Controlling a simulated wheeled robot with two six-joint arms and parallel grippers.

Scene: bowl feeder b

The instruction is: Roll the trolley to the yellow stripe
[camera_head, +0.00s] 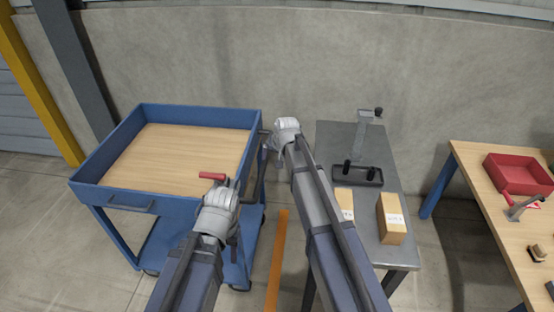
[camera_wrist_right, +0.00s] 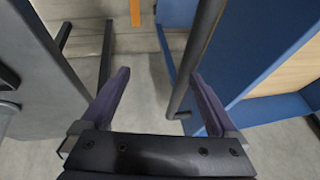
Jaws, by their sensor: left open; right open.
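The blue trolley (camera_head: 131,205) with a wooden top stands at the left in the head view. A dark handle bar (camera_wrist_right: 187,85) runs along its side in the right wrist view. An orange-yellow stripe (camera_head: 277,258) lies on the floor just right of the trolley and shows in the wrist view too (camera_wrist_right: 135,12). My right gripper (camera_head: 268,143) is open at the trolley's right side; the bar shows between its fingers, nearer the right one. I cannot tell whether they touch.
A grey metal table (camera_head: 365,210) with two cardboard boxes (camera_head: 391,218) and a stand (camera_head: 362,140) is close right of my right arm. A wooden bench (camera_head: 490,205) with a red bin (camera_head: 515,172) is further right. A concrete wall closes the back.

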